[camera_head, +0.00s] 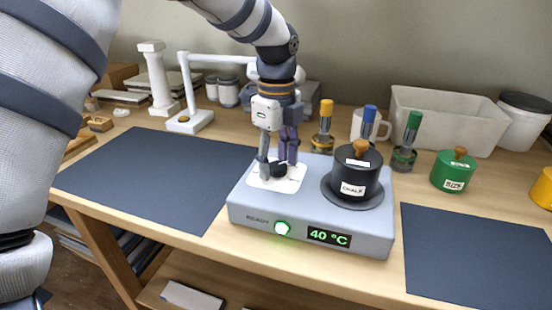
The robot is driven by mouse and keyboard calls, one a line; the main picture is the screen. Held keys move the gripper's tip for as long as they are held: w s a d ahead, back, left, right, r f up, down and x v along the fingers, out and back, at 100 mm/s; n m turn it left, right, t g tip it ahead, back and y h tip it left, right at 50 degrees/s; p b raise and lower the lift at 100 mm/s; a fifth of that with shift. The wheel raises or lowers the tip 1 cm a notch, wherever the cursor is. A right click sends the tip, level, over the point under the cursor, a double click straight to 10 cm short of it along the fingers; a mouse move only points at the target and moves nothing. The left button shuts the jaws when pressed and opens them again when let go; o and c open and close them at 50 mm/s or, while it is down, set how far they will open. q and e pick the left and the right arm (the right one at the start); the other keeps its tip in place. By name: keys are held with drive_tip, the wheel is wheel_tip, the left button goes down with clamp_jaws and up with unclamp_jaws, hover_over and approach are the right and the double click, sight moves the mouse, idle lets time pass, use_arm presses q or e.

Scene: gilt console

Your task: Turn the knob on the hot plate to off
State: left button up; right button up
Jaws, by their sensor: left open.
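The grey hot plate (250,205) stands near the table's front edge. Its front shows the word READY, a lit green round light (282,228) and a display (328,236) reading 40 °C. A small black knob (278,170) sits on a white panel (290,184) at the left of its top. My left gripper (279,164) points down over this panel, open, with its fingers on either side of the knob. I cannot tell whether they touch it. The knob's pointer is not readable. My right gripper is not in view.
A black pot labelled CHALK (352,174) stands on the hot plate's round burner, right of the gripper. Behind are glass jars, a white mug (371,124) and a white bin (446,118). A green SIZE pot (453,170) stands right. Dark mats (155,175) lie on both sides.

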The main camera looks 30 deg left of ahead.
use_arm(q)
drive_tip(key=c, duration=1.1)
drive_tip(key=shift+c, duration=0.2)
drive_tip(key=shift+n, duration=0.4)
drive_tip(key=n, duration=0.5)
drive_tip(key=shift+n, duration=0.4)
drive_tip(key=n, duration=1.3)
drive_tip(key=shift+n, duration=0.3)
drive_tip(key=n, duration=0.4)
drive_tip(key=shift+d, duration=0.1)
drive_tip(key=shift+n, duration=1.9)
